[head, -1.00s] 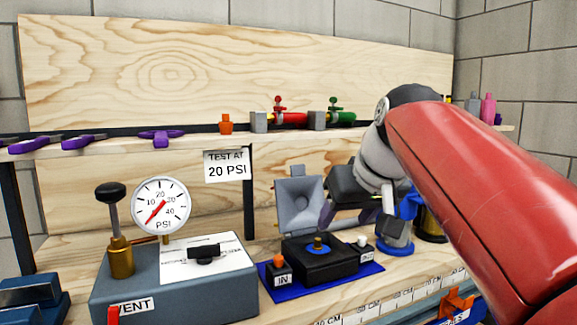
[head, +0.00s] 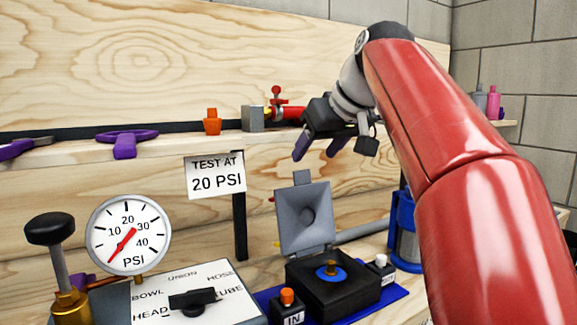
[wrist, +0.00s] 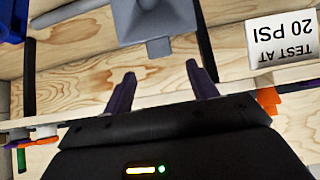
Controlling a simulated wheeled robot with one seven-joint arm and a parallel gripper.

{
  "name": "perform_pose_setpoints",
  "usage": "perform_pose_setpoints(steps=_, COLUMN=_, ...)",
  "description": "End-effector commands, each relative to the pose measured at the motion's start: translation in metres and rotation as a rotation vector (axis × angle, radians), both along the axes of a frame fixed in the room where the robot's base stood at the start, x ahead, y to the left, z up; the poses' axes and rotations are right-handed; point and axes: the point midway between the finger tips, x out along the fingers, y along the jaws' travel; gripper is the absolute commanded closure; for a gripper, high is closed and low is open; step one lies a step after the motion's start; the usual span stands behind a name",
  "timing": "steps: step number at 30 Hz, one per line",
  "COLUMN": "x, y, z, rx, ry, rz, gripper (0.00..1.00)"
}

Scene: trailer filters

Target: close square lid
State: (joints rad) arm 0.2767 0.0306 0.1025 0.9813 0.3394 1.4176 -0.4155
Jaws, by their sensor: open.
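The grey square lid (head: 304,222) stands raised, tilted back at the rear of a black square box (head: 333,284) on a blue mat. The box's open top shows a blue ring with a brass centre. My gripper (head: 320,150) is open and empty, above and slightly behind the lid near shelf height, not touching it. In the wrist view, my two purple fingers (wrist: 162,92) are spread apart, and the lid (wrist: 152,20) shows beyond them at the top, partly cut off by the frame.
A pressure gauge (head: 128,235) and brass pump (head: 66,270) stand at left. A "TEST AT 20 PSI" sign (head: 215,176) hangs left of the lid. The shelf holds an orange fitting (head: 212,122) and a red valve (head: 285,111). A blue holder (head: 401,222) stands right.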

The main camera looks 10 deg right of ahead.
Motion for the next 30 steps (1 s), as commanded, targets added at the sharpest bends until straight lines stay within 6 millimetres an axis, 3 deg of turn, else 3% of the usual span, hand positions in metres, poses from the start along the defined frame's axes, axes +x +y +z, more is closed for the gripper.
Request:
perform_pose_setpoints(steps=18, x=0.049, y=0.016, z=-0.051, rx=0.001, ry=0.0, rz=0.001, gripper=0.42)
perform_pose_setpoints(steps=28, x=0.052, y=0.017, z=-0.055, rx=0.001, ry=-0.002, rz=0.0, gripper=0.42)
perform_pose_setpoints(steps=30, x=0.052, y=0.017, z=-0.055, rx=0.0, ry=-0.001, rz=0.0, gripper=0.5)
